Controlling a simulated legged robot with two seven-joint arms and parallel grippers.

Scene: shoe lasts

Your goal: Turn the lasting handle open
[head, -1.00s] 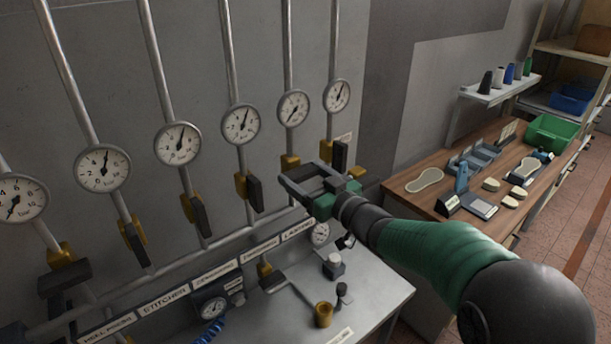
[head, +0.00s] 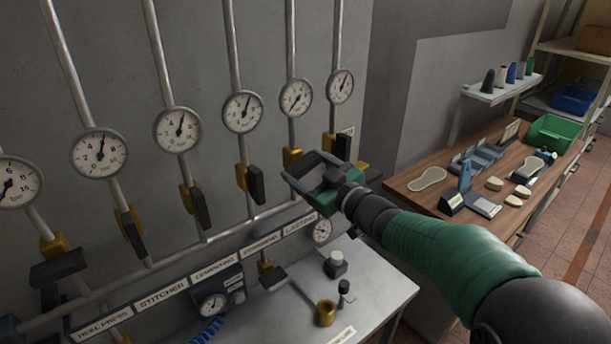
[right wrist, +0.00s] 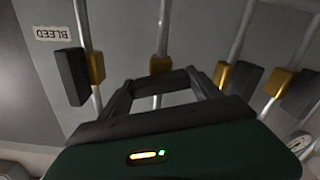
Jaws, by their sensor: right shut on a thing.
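The lasting valve's brass body (head: 292,155) sits on the fifth pipe from the left, above the LASTING label (head: 300,228). My right gripper (head: 308,172) is at this valve, its fingers around the dark lasting handle. In the right wrist view the brass body (right wrist: 160,65) shows just beyond the fingertips, with the dark handle (right wrist: 168,80) between them. The handle is mostly hidden by the fingers in the head view, so its exact angle is hard to tell. The lasting gauge (head: 295,97) has its needle toward lower left. My left gripper is not in view.
The bleed valve handle (right wrist: 72,78) stands close beside my gripper. The forming valve handle (head: 256,186) hangs on the other side. A grey bench (head: 375,290) with a brass cup (head: 325,313) lies below. A wooden table (head: 410,200) with parts is at right.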

